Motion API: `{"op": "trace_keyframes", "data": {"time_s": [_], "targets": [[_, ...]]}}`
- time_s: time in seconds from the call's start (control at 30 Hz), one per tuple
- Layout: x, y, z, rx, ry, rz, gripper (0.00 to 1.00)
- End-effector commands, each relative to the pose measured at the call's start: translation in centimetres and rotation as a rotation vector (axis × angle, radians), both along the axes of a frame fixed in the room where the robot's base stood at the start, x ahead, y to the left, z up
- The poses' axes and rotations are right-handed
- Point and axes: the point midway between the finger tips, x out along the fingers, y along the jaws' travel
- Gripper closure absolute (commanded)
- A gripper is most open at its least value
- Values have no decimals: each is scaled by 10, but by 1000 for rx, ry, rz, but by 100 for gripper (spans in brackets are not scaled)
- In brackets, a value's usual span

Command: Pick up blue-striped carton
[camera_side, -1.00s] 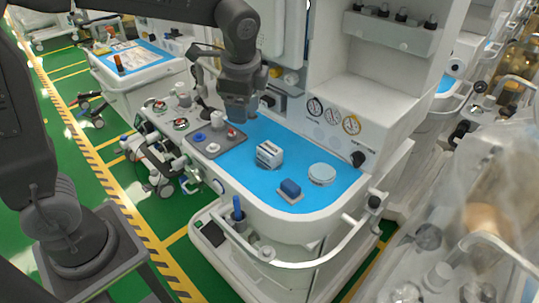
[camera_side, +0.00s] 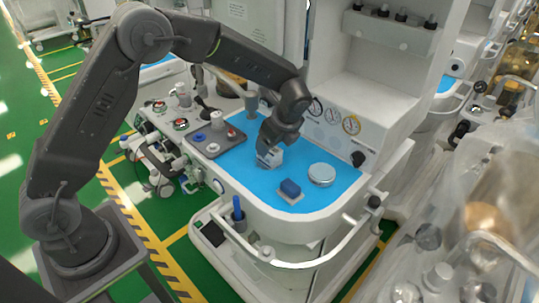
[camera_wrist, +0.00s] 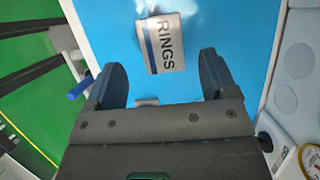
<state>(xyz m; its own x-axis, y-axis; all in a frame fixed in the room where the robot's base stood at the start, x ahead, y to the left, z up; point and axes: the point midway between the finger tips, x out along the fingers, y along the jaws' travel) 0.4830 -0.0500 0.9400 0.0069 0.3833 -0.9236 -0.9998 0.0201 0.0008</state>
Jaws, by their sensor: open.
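The white blue-striped carton (camera_side: 269,158) stands on the blue work surface (camera_side: 245,177). My gripper (camera_side: 272,146) is over it in the side view and hides its upper part. In the wrist view the carton (camera_wrist: 163,43) shows a white face with dark "RINGS" lettering and a blue stripe along its left side. My gripper's two fingers (camera_wrist: 161,72) are spread wide. The carton lies just ahead of their tips, roughly centred between them. I cannot tell whether either finger touches it.
A blue block on a pale base (camera_side: 290,190) and a round white-lidded dish (camera_side: 321,174) stand to the carton's right. A grey tray (camera_side: 213,150) with small knobs is to its left. The cart's tall white column rises behind. Bare blue surface lies in front.

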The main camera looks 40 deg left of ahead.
Motion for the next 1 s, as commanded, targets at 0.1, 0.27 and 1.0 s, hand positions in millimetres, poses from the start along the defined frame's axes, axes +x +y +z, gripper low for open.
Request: {"op": "trace_keyframes", "data": {"time_s": [0.1, 0.27, 1.0], "targets": [[0, 4, -9, 0, 1, 1, 21], [0, 9, -20, 0, 2, 2, 21], [3, 27, -58, -1, -2, 1, 37]]}}
